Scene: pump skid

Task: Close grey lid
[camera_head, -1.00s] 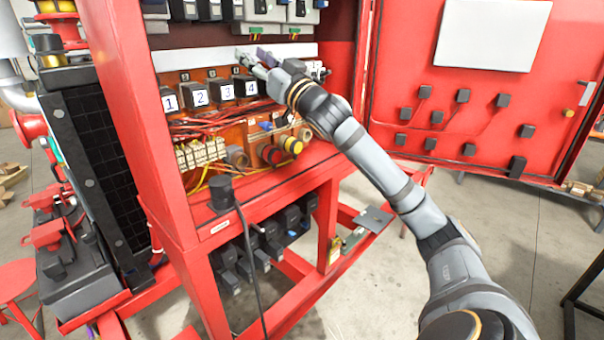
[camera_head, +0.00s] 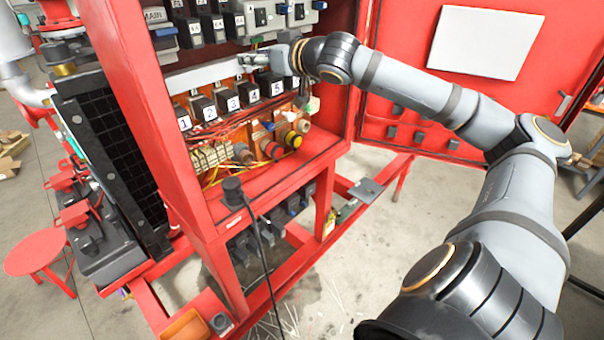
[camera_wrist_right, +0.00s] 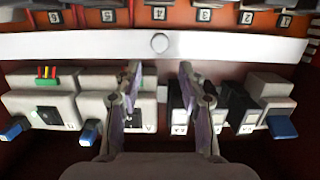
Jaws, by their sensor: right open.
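A long light grey strip (camera_head: 205,74) runs across the inside of the red cabinet, above the numbered black blocks. It is the likeliest grey lid, but I cannot tell whether it is open or closed. In the right wrist view the strip (camera_wrist_right: 90,45) has a round knob (camera_wrist_right: 160,43) at its middle. My right gripper (camera_head: 248,61) reaches in from the right at the strip's right part. In the wrist view its two fingers (camera_wrist_right: 160,72) are apart with nothing gripped, their tips just short of the strip near the knob. My left gripper is not in view.
Switch modules (camera_head: 215,27) sit above the strip, and numbered blocks (camera_head: 229,99) sit below it. The red cabinet door (camera_head: 400,70) stands open at the right. A black cable (camera_head: 262,255) hangs at the front, and the cabinet's left post (camera_head: 140,110) bounds the opening.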

